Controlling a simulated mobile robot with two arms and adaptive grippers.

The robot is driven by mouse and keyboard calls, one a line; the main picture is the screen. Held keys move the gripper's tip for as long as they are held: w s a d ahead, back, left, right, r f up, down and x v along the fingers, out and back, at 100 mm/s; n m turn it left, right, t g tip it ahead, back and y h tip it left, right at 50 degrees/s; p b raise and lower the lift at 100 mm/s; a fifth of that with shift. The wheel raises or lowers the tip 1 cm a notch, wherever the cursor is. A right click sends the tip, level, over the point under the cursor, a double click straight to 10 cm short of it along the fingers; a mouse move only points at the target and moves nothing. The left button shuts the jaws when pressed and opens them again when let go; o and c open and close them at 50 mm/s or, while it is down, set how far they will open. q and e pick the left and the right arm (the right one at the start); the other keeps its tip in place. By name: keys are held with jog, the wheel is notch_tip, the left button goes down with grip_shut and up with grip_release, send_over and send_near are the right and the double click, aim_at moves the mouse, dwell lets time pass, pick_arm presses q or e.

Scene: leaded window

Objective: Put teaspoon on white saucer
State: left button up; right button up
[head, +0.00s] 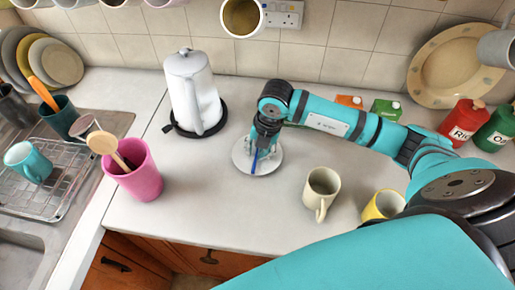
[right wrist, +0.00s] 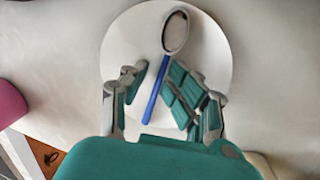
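The teaspoon (right wrist: 155,92), with a blue handle and metal bowl, lies over the white saucer (right wrist: 122,38) in the right wrist view and appears to rest on it. Its bowl (right wrist: 176,32) is near the saucer's far rim and its handle points back toward my gripper. My right gripper (right wrist: 158,76) is open, with a finger on either side of the spoon; the right finger is close to it, and contact is unclear. In the head view my right gripper (head: 260,146) points down over the saucer (head: 240,160), hiding part of it; the blue handle (head: 254,162) shows. My left gripper is not in view.
A white kettle (head: 192,92) stands behind left of the saucer. A pink cup (head: 140,178) with a wooden spoon is left. A cream mug (head: 322,190) and yellow mug (head: 383,205) stand right. Counter in front of the saucer is clear. Mugs hang above, including one (head: 242,18).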

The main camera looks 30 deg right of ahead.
jog(key=shift+s, duration=0.1)
jog(key=shift+d+r+p, duration=0.1)
jog(key=shift+r+p, duration=0.55)
jog(key=shift+r, duration=0.3)
jog(key=b+v, duration=0.3)
jog(key=v, duration=0.8)
jog(key=shift+r, duration=0.15)
